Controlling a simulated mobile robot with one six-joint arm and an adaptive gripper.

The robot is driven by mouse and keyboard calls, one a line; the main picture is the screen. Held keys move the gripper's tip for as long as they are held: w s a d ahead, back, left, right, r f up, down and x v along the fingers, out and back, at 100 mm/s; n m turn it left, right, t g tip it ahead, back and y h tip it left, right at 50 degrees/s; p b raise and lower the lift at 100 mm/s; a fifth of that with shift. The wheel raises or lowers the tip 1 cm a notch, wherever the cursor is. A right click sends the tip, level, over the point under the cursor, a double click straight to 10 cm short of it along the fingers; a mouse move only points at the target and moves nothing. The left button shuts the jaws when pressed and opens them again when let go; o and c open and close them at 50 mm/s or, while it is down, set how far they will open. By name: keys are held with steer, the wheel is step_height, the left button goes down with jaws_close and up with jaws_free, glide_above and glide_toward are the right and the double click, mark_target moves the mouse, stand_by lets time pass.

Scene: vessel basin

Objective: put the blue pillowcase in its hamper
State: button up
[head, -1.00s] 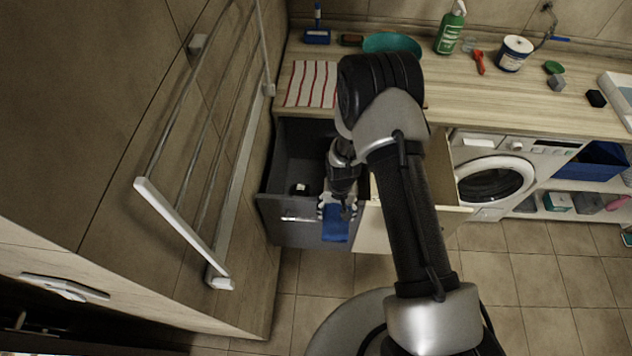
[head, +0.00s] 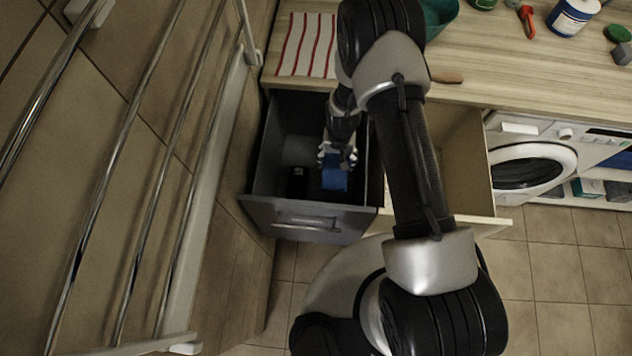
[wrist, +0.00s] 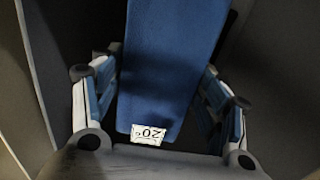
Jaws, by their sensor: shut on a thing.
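The blue pillowcase (head: 335,180) is a small folded piece between the fingers of my gripper (head: 337,158). In the wrist view the pillowcase (wrist: 172,60) shows as a long blue strip with a white tag reading "20°". My gripper (wrist: 153,90) is shut on it, one finger on each side. The gripper and pillowcase are over the open dark grey pull-out hamper (head: 310,222), at the right part of its opening. Dark walls surround them in the wrist view. How far the pillowcase is above the hamper floor I cannot tell.
A black item with a white mark (head: 298,180) lies inside the grey hamper, left of my gripper. A cream pull-out hamper (head: 470,190) stands open to the right, partly behind my arm. The counter (head: 460,60) is behind, and a towel rail (head: 130,130) is at left.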

steer(key=b, duration=0.5)
glide_above(331, 193)
step_height(331, 193, down, 7)
step_height(331, 193, down, 20)
steer(key=b, duration=0.6)
steer(key=shift+s+d, duration=0.1)
steer(key=shift+f, duration=0.1)
steer(key=o, duration=1.2)
steer(key=shift+o, duration=0.2)
step_height(331, 193, up, 12)
steer(key=p, duration=0.3)
steer(key=shift+r+p, duration=0.2)
steer(key=shift+p, duration=0.2)
